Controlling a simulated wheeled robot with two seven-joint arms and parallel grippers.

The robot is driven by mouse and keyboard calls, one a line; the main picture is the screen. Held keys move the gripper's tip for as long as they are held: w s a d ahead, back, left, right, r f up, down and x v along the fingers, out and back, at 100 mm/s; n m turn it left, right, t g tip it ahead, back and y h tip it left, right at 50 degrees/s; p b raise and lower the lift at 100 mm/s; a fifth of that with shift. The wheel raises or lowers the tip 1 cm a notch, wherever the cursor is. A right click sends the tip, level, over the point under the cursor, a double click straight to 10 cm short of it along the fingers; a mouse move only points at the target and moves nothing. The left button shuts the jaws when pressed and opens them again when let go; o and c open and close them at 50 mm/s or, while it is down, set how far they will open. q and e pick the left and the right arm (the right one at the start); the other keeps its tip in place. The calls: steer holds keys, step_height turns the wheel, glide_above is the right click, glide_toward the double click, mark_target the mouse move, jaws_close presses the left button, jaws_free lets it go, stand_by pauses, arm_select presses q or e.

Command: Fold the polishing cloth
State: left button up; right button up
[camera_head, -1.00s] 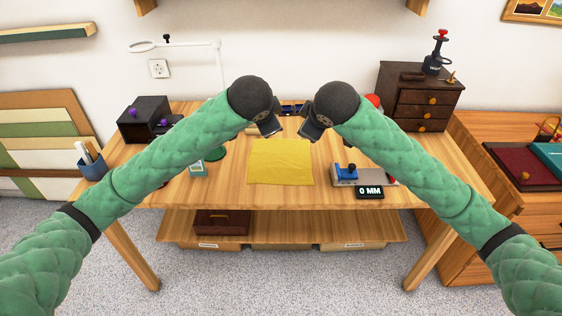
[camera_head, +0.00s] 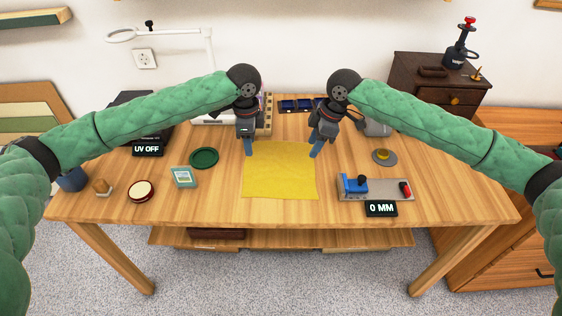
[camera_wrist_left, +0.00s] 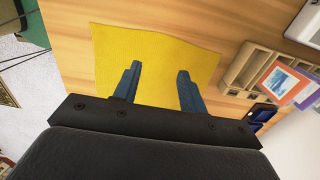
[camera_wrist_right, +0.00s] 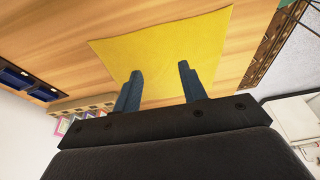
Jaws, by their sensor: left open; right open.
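The yellow polishing cloth (camera_head: 279,175) lies flat and spread out on the wooden table, in front of the middle. My left gripper (camera_head: 248,148) is open and empty above the cloth's far left corner. My right gripper (camera_head: 316,150) is open and empty above its far right corner. In the left wrist view the cloth (camera_wrist_left: 155,55) lies beyond the two blue fingers (camera_wrist_left: 157,88). In the right wrist view the cloth (camera_wrist_right: 165,55) also lies beyond the open fingers (camera_wrist_right: 158,88). Whether the fingertips touch the cloth I cannot tell.
Left of the cloth stand a small framed picture (camera_head: 184,177) and a green round dish (camera_head: 204,158). Right of it is a grey tool with a blue part (camera_head: 375,188) and a "0 MM" display (camera_head: 381,208). A wooden divided holder (camera_head: 264,115) stands behind. The table's front strip is clear.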

mark_target(252, 167)
arm_select(q)
steer(key=shift+f, duration=3.8)
arm_select(e)
steer(key=shift+f, duration=3.75)
arm_select(q)
steer(key=shift+f, duration=0.15)
arm_select(e)
steer(key=shift+f, duration=0.15)
arm_select(q)
steer(key=shift+c, duration=0.9)
arm_select(e)
steer(key=shift+c, duration=0.9)
arm_select(q)
jaws_close()
arm_select(e)
jaws_close()
steer(key=shift+s, duration=0.1)
arm_select(q)
steer(key=shift+r, duration=0.3)
arm_select(e)
steer(key=shift+r, duration=0.25)
